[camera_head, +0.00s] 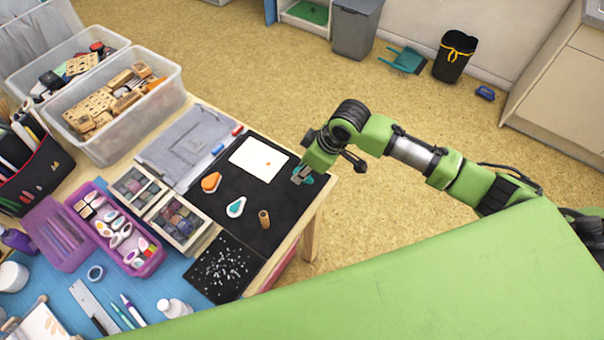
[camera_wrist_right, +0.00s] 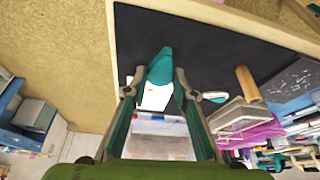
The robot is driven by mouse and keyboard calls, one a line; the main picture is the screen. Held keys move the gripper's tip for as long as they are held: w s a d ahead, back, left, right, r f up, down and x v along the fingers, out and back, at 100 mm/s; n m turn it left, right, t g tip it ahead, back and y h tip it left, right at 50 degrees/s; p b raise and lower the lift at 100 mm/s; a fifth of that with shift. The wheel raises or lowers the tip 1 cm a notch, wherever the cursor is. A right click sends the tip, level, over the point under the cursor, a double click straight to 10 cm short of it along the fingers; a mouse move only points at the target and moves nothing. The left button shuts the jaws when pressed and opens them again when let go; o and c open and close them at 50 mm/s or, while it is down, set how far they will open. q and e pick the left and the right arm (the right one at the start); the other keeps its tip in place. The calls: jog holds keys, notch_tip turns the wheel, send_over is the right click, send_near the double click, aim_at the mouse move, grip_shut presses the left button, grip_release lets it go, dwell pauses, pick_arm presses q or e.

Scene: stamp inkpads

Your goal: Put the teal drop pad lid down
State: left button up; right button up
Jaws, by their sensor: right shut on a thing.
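My right gripper (camera_head: 302,178) is over the right edge of the black mat (camera_head: 282,206) in the head view. It is shut on the teal drop pad lid, whose pointed teal shape shows between the fingers in the right wrist view (camera_wrist_right: 160,68). I cannot tell the lid's exact height over the mat. The teal drop pad (camera_head: 236,207), white with a teal drop-shaped face, lies uncovered on the mat, to the left of and nearer than the gripper. My left gripper is not in view.
An orange drop pad (camera_head: 211,182) and an upright wooden-handled stamp (camera_head: 264,219) stand on the mat. A white card (camera_head: 258,158) lies behind them. Ink pad boxes (camera_head: 180,222) are to the left. Bare mat lies between the card and the stamp.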

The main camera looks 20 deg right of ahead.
jog(key=shift+w+f, duration=0.2)
jog(key=shift+f, duration=0.05)
jog(key=shift+f+p, duration=0.45)
jog(key=shift+f, duration=1.2)
jog(key=o, duration=0.7)
jog(key=shift+w+f, duration=0.1)
jog(key=v, duration=1.2)
jog(key=shift+b, duration=0.3)
